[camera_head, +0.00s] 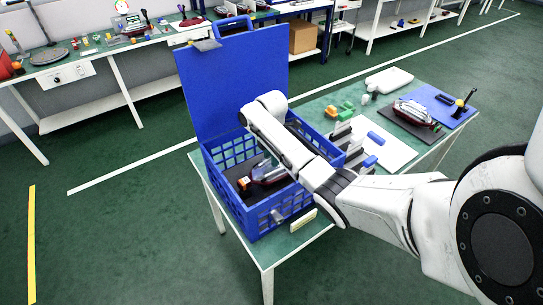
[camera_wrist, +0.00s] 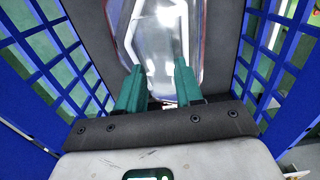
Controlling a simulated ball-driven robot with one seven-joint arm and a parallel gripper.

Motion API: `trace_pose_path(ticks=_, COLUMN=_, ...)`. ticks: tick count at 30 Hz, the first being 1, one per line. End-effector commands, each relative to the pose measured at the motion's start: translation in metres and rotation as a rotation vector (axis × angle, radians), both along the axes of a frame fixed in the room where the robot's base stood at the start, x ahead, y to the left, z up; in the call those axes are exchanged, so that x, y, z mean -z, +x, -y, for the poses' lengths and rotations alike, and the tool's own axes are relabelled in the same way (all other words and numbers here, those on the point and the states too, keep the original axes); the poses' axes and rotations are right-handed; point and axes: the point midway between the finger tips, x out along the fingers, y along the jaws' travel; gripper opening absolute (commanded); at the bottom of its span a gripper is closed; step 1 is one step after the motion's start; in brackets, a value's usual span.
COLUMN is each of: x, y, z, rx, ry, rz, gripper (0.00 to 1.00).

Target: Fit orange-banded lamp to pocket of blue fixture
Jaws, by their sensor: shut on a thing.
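A red and clear lamp (camera_head: 266,178) with an orange patch at its left end lies in the open blue crate (camera_head: 262,222), over a dark lining. In the wrist view, my gripper (camera_wrist: 160,78) has its teal fingers closed on the clear-faced lamp (camera_wrist: 165,40) between the crate walls. Its orange band does not show there. In the head view my arm hides the gripper. A blue board (camera_head: 437,98), perhaps the blue fixture, lies at the table's far right; its pocket cannot be made out.
The crate's blue lid (camera_head: 232,85) stands upright at the back. Another red and clear lamp (camera_head: 414,114) sits on a dark plate beside the blue board, near a yellow-topped lever (camera_head: 461,103). A white sheet (camera_head: 385,152), blue blocks and small orange and green parts lie between.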

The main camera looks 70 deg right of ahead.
Motion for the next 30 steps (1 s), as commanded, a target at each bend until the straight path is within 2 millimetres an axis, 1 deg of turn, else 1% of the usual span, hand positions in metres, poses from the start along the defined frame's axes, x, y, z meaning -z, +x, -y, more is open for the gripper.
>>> trace_pose_path(ticks=8, x=-0.001, y=0.0, z=0.0, rx=0.0, ry=-0.001, rz=0.0, gripper=0.0)
trace_pose_path(ticks=17, x=-0.017, y=0.0, z=0.0, rx=-0.001, ry=-0.001, rz=0.0, gripper=0.0)
trace_pose_path(ticks=26, x=-0.016, y=0.0, z=0.0, rx=-0.001, ry=-0.001, rz=0.0, gripper=0.0)
trace_pose_path(ticks=29, x=-0.022, y=0.0, z=0.0, rx=-0.001, ry=-0.001, rz=0.0, gripper=0.0)
trace_pose_path(ticks=30, x=-0.027, y=0.001, z=0.0, rx=-0.001, ry=-0.002, rz=0.001, gripper=0.0)
